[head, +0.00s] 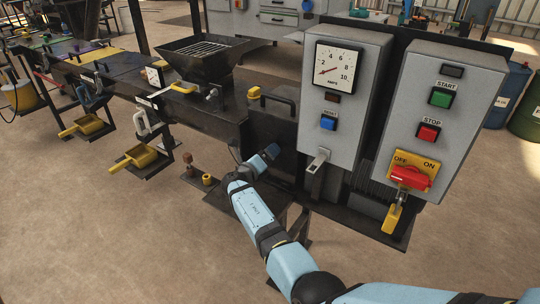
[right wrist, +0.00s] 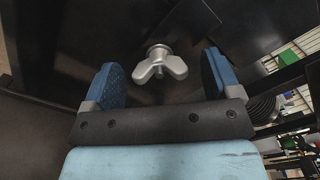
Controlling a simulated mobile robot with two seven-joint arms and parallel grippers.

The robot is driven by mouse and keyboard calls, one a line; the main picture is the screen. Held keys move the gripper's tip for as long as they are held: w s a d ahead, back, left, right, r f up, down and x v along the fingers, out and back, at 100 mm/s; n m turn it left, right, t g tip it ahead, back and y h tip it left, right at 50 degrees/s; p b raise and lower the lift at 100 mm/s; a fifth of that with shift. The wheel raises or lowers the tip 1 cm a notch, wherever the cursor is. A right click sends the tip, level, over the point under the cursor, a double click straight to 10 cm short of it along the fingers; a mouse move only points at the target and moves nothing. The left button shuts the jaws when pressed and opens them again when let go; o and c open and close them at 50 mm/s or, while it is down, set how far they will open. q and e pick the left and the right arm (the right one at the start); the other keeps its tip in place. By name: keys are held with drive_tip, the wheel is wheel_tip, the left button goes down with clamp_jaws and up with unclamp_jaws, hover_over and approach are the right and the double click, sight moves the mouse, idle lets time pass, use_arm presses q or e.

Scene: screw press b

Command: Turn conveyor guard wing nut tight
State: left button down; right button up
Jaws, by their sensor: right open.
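The wing nut (right wrist: 160,64) is pale grey metal with two rounded wings spread left and right. It sits on a dark panel (right wrist: 120,25), which appears to be the conveyor guard. My right gripper (right wrist: 158,76) is open, with one blue-padded finger on each side of the nut and clear gaps between. No contact shows. In the head view my right gripper (head: 254,157) reaches the dark side of the machine below the hopper, and the nut cannot be made out there. My left gripper is not in view.
A grey gauge box (head: 345,100) and a grey switch box (head: 440,120) with a red handle stand right of my gripper. A dark hopper (head: 200,62) is above left.

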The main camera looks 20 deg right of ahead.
drive_tip(key=c, duration=0.9)
